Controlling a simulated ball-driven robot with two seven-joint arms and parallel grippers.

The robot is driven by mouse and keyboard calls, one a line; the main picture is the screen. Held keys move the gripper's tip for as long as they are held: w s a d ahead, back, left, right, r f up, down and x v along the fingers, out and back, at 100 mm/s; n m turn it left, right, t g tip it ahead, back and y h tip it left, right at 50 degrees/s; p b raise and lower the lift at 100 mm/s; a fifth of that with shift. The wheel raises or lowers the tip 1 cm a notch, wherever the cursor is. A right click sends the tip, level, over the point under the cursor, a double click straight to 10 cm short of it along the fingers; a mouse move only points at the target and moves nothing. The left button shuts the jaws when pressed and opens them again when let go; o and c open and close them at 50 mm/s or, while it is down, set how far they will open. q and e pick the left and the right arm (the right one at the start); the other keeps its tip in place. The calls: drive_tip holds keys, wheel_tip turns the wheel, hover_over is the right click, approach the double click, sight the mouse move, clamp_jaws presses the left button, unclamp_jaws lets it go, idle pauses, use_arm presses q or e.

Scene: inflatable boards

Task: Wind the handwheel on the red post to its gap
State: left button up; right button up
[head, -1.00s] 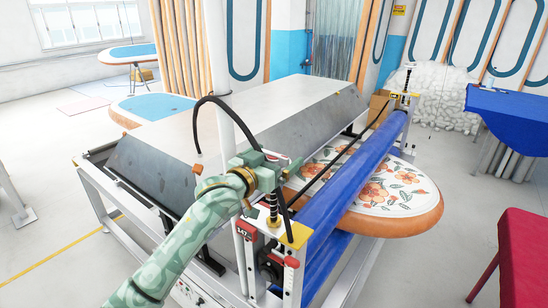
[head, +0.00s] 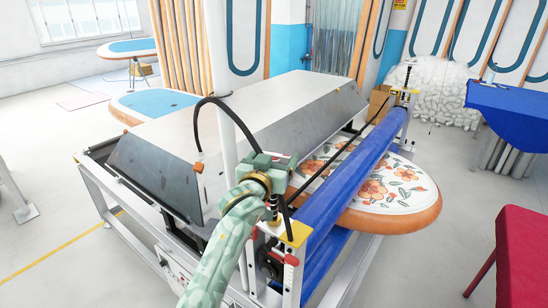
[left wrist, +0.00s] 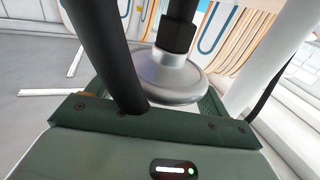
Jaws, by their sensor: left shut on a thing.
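The near post of the roller machine (head: 291,275) has a yellow top plate (head: 296,234), a threaded spindle and a red knob (head: 291,260). My left gripper (head: 278,162) is at the top of this spindle, in front of the black hose. In the left wrist view a round silver handwheel (left wrist: 175,82) with a dark hub sits between the green fingers of my left gripper (left wrist: 160,92), which is shut on it. In the head view my gripper and arm hide the handwheel. The post's gap readout is hidden behind my forearm. My right gripper is out of view.
A blue roller (head: 360,165) runs from this post to the far post (head: 405,95), over a floral inflatable board (head: 385,190). A black hose (head: 222,106) arches close to my gripper. A red seat (head: 522,255) stands right; the floor between is clear.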

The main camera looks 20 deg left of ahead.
use_arm(q)
drive_tip(key=o, duration=0.9)
drive_tip(key=s+b, duration=0.2)
drive_tip(key=s, duration=1.4)
drive_tip(key=shift+s+a+b, duration=0.15)
drive_tip(key=shift+a+b, duration=0.1)
drive_tip(key=shift+b, duration=0.15)
